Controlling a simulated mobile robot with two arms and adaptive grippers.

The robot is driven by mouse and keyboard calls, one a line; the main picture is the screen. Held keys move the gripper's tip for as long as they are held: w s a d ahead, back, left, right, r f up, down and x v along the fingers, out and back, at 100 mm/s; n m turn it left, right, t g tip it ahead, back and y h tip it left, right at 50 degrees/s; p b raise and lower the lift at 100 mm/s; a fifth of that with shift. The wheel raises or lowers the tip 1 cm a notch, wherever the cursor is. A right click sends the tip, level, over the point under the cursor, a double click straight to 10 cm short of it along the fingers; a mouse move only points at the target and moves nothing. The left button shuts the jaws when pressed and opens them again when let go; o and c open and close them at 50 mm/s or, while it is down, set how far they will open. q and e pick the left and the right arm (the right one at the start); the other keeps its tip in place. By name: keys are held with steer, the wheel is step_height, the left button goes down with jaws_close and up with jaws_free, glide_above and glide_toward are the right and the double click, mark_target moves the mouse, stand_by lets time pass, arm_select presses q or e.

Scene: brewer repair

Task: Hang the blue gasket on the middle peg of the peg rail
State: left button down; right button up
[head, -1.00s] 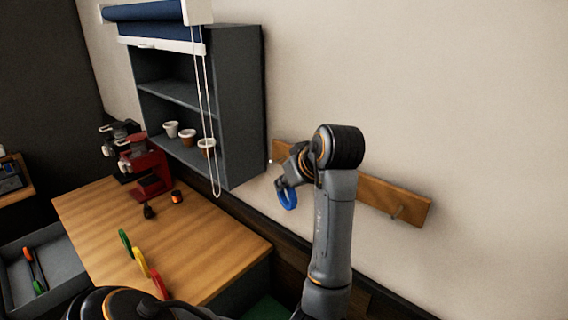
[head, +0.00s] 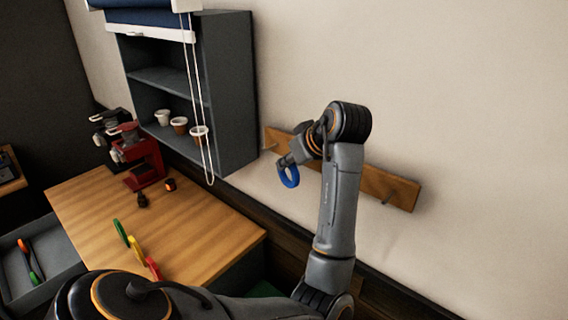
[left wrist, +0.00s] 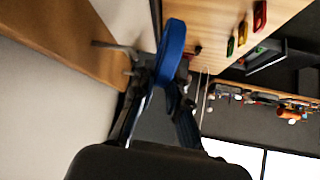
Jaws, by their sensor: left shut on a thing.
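The blue gasket (head: 289,176) is a ring, held up in front of the wall by my left gripper (head: 288,162), which is shut on it. In the left wrist view the gasket (left wrist: 172,48) stands nearly edge-on between the fingertips (left wrist: 165,75). The wooden peg rail (head: 402,194) is fixed to the wall, and my left arm hides its middle. One peg (head: 387,197) shows near its right end. In the left wrist view a peg (left wrist: 115,45) juts from the rail (left wrist: 55,40) towards the gasket; whether they touch is unclear. My right gripper is out of view.
A grey shelf cabinet (head: 230,95) with several cups hangs left of the rail, with a blind cord (head: 205,130) before it. Below, a wooden counter (head: 195,225) carries a red brewer (head: 140,157) and green, yellow and red pieces. A grey drawer (head: 50,245) is open at left.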

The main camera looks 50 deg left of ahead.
arm_select(q)
steer(key=w, duration=0.5)
steer(key=shift+a+f, duration=0.3)
steer(key=shift+w, duration=0.2)
steer(key=shift+s+f, duration=0.1)
steer(key=shift+f, duration=0.4)
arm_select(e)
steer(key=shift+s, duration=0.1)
